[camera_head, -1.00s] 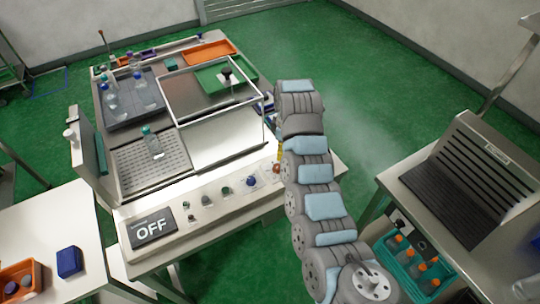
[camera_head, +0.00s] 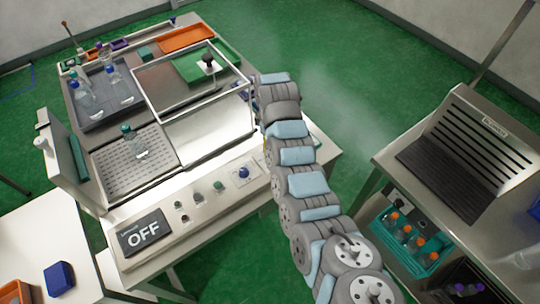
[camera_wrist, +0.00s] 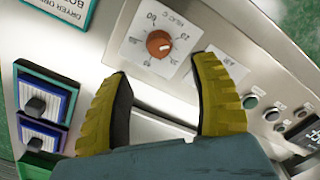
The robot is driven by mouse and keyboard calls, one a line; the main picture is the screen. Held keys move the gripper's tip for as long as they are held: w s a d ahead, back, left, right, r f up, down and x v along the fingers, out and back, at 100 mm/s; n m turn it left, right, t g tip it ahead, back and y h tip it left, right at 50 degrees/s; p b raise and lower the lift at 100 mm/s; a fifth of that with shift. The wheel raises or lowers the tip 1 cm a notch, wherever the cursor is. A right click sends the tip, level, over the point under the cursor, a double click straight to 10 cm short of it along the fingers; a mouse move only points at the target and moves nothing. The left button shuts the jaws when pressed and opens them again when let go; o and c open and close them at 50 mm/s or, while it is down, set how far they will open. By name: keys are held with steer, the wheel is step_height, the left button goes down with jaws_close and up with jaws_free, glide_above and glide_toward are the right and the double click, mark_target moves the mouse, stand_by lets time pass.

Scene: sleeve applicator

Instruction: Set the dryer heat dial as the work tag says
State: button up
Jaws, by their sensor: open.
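In the wrist view an orange-brown round dial (camera_wrist: 159,43) sits on a white scale plate (camera_wrist: 131,48) with printed numbers around it, seen turned over. A pale mark shows on the dial's lower right; the exact setting is too small to read. My gripper (camera_wrist: 163,66) is open, its two yellow fingers apart, with the dial between and just beyond the fingertips. Nothing is held. In the head view my arm hides the gripper and dial. I cannot identify a readable work tag; a green sign (camera_wrist: 62,8) starting "DRYER" is cut off in the wrist view.
Framed blue cards with dark knobs (camera_wrist: 36,106) are at left in the wrist view. A green button (camera_wrist: 250,102) is at right. In the head view the panel has a blue knob (camera_head: 244,172) and an OFF display (camera_head: 143,233). A bench (camera_head: 460,170) stands at right.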

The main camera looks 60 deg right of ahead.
steer(key=shift+f+b, duration=0.45)
steer(key=shift+f, duration=3.95)
jaws_close()
